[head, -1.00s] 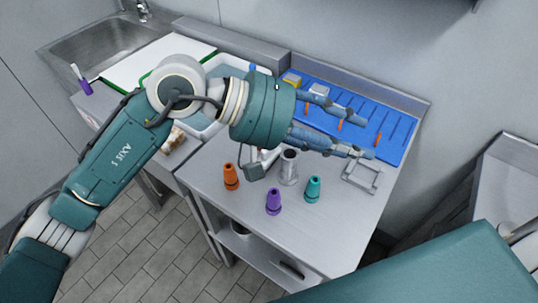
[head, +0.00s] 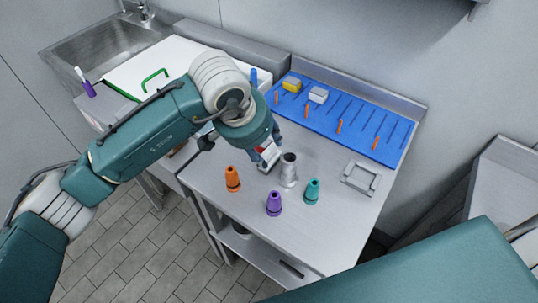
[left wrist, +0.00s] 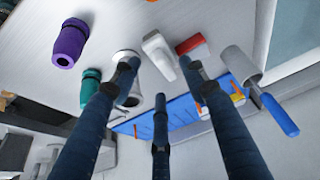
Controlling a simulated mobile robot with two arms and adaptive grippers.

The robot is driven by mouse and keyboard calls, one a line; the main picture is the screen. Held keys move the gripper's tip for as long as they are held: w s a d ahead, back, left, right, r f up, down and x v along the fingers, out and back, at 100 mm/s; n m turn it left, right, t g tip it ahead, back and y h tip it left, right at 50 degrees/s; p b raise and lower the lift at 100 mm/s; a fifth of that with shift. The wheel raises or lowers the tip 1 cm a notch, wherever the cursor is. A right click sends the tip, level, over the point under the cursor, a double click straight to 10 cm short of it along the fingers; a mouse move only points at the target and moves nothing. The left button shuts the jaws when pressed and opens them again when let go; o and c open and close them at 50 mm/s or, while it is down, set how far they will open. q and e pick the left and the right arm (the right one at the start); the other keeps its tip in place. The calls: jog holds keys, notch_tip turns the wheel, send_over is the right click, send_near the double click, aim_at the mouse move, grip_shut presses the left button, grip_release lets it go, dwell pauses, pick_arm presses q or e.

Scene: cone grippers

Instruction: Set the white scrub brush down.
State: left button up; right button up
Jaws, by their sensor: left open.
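The white scrub brush (left wrist: 158,52) appears to rest on the steel worktop (head: 325,225), between the fingertips of my left gripper (left wrist: 160,76) in the left wrist view. My left gripper's fingers are spread and no grip on the brush shows. In the head view the brush (head: 270,159) shows just below my left wrist, left of a metal cup (head: 289,170). The wrist hides most of the fingers there. My right gripper is not in view.
Orange (head: 232,179), purple (head: 274,204) and teal (head: 312,191) cones stand in front. A red block (left wrist: 192,44) and a blue-handled roller (left wrist: 279,116) lie near the brush. A blue pegged mat (head: 360,127) lies behind; a grey frame (head: 360,178) lies right. The front right worktop is clear.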

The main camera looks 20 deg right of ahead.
aim_at(268, 152)
pick_arm(q)
jog(key=shift+p+x, duration=0.45)
jog(key=shift+x, duration=1.3)
grip_shut()
jog(key=shift+w+r, duration=0.1)
jog(key=shift+r, duration=0.1)
